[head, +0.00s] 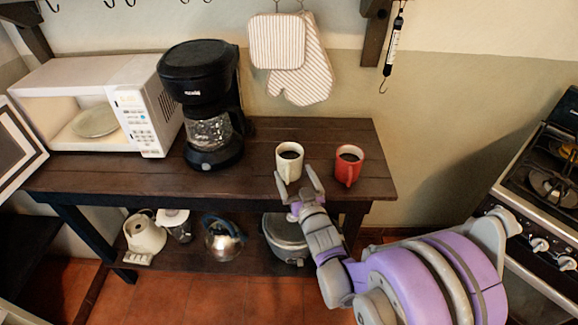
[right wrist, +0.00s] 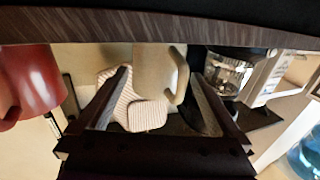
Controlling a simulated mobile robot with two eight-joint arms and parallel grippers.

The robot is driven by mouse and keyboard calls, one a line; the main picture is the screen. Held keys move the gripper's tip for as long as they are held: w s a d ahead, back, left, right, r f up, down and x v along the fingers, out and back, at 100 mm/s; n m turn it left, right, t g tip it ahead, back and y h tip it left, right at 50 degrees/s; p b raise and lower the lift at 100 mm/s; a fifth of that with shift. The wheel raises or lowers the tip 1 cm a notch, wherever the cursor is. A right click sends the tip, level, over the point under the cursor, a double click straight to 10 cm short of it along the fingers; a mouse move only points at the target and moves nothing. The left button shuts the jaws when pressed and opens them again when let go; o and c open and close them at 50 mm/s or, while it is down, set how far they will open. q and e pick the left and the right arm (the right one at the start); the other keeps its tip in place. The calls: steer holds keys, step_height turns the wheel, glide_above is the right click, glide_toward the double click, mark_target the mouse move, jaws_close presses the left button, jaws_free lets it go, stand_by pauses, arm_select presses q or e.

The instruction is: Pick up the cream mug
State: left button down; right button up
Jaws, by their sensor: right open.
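The cream mug (head: 289,165) stands upright on the dark wooden table (head: 262,133), with dark liquid inside. It also shows in the right wrist view (right wrist: 152,75), where the picture is upside down, with its handle on the right side. My right gripper (head: 296,174) is open and empty at the table's front edge, just in front of the mug. In the right wrist view the mug lies ahead between the two spread fingers (right wrist: 160,88). I cannot tell whether the fingers reach around it. My left gripper is not in view.
A red mug (head: 348,166) with dark liquid stands close to the right. A black coffee maker (head: 201,75) and an open white microwave (head: 152,102) stand to the left. Oven mitts (head: 304,75) hang behind. A stove (head: 545,190) is at far right. The table's right rear is clear.

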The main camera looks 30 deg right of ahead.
mark_target(294, 169)
steer(key=x, duration=0.5)
steer(key=shift+w+d+r, duration=0.15)
steer(key=shift+w+d, duration=0.05)
steer(key=shift+d, duration=0.05)
jaws_close()
